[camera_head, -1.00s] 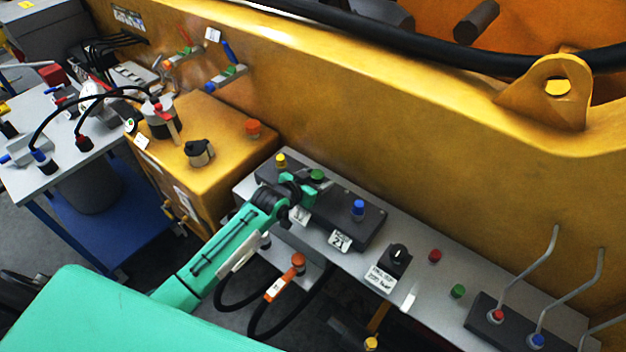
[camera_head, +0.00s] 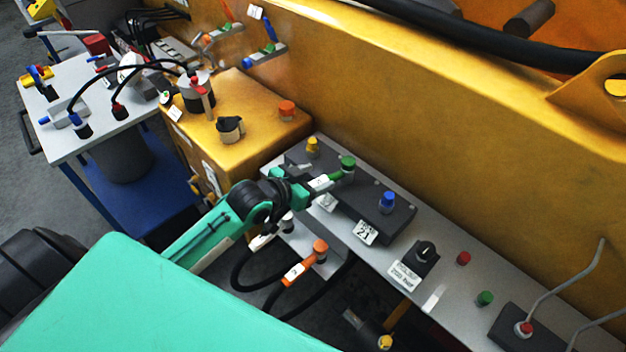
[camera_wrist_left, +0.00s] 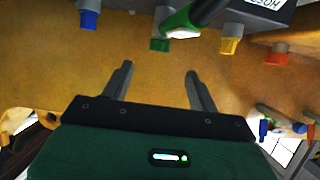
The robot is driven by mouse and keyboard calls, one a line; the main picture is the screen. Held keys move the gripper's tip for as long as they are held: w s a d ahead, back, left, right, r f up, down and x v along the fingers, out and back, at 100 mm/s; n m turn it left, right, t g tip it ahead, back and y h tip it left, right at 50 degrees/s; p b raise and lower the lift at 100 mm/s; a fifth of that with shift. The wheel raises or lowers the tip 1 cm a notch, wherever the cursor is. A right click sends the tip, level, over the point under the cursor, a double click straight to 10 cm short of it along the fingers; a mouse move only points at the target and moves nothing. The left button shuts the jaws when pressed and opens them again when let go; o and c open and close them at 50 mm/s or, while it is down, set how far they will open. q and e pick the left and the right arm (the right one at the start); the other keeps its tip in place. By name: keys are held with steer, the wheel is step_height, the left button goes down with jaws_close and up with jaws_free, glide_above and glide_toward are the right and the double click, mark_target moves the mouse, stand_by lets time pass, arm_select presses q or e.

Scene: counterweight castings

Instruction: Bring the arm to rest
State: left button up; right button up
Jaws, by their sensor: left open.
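My left arm comes in from the left in the head view, and its gripper (camera_head: 293,187) is by the near edge of the grey control panel (camera_head: 445,262). In the left wrist view the two jaws of the gripper (camera_wrist_left: 158,78) are apart with nothing between them. A green knob (camera_head: 347,164) with a green and white handle sits just beyond the jaws; it also shows in the wrist view (camera_wrist_left: 160,43), apart from the fingers. My right gripper is in neither view.
Yellow (camera_head: 313,146) and blue (camera_head: 387,201) knobs flank the green one. An orange-handled fitting (camera_head: 319,250) and black hoses lie below the arm. A yellow box (camera_head: 250,104) and a blue cart (camera_head: 150,205) stand left. The yellow machine wall (camera_head: 430,120) rises behind.

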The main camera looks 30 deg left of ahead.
arm_select(q)
steer(key=shift+s+r, duration=0.1)
steer(key=shift+s, duration=0.05)
stand_by(0.4)
steer(key=s+f+n+g+y, duration=0.15)
steer(key=s+f+g, duration=0.3)
steer(key=s, duration=0.85)
steer(key=s+f+n+g+y, duration=0.1)
steer(key=s+f+g+y, duration=0.3)
steer(key=s, duration=1)
step_height(320, 180, down, 29)
steer(key=d+g, duration=0.1)
steer(key=g, duration=0.1)
steer(key=s+a+f, duration=0.1)
steer(key=s+f, duration=0.8)
steer(key=f, duration=0.2)
steer(key=s+a+f+g, duration=0.1)
steer(key=s+a+f, duration=0.1)
steer(key=s+f, duration=0.8)
steer(key=shift+s+a+f+m+h, duration=0.2)
steer(key=shift+a+f+m+h, duration=0.15)
steer(key=shift+f, duration=0.15)
